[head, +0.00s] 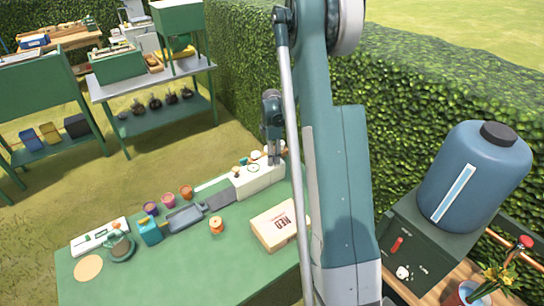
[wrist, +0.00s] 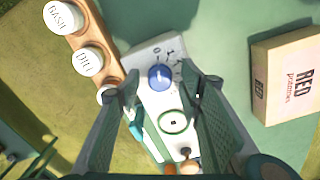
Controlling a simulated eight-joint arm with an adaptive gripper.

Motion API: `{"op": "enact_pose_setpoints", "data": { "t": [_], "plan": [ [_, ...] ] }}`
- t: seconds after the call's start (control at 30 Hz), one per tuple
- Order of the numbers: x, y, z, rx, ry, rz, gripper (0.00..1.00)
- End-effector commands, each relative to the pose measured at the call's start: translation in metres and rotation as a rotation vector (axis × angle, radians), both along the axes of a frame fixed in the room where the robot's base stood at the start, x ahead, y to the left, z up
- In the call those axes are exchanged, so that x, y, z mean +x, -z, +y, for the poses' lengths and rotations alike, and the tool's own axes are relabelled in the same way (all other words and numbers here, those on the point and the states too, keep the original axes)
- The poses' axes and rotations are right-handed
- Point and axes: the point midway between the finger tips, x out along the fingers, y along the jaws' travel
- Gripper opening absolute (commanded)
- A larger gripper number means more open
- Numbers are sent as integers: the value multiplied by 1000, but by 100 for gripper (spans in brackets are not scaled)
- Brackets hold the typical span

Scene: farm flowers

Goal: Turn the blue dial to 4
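The blue dial (wrist: 160,77) sits on the top of a white box (wrist: 150,52) in the wrist view. It has a pale mark on it, and small dark marks surround it, too small to read. My gripper (wrist: 167,90) is open, with one finger to the left and one to the right of the dial, apart from it. A green ring with a dark centre (wrist: 173,121) lies on the same box, between the fingers. In the head view the white box (head: 262,181) stands at the table's back edge, under my gripper (head: 273,160); the blue dial cannot be made out there.
A box marked RED (head: 280,226) stands in front of the white box; it also shows in the wrist view (wrist: 290,75). A wooden rack with labelled white lids (wrist: 89,60) lies close left of my gripper. Small pots (head: 168,199) stand further left on the green table (head: 190,265).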

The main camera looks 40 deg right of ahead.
Motion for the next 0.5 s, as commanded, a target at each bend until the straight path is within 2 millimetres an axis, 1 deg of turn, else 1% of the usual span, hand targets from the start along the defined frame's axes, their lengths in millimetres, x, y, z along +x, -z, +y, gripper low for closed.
{"op": "enact_pose_setpoints", "data": {
  "t": [0.3,0.33,0.5],
  "plan": [
    [0,2,0,0,0,0,37],
    [0,2,0,0,0,0,36],
    [0,2,0,0,0,0,13]
  ]
}}
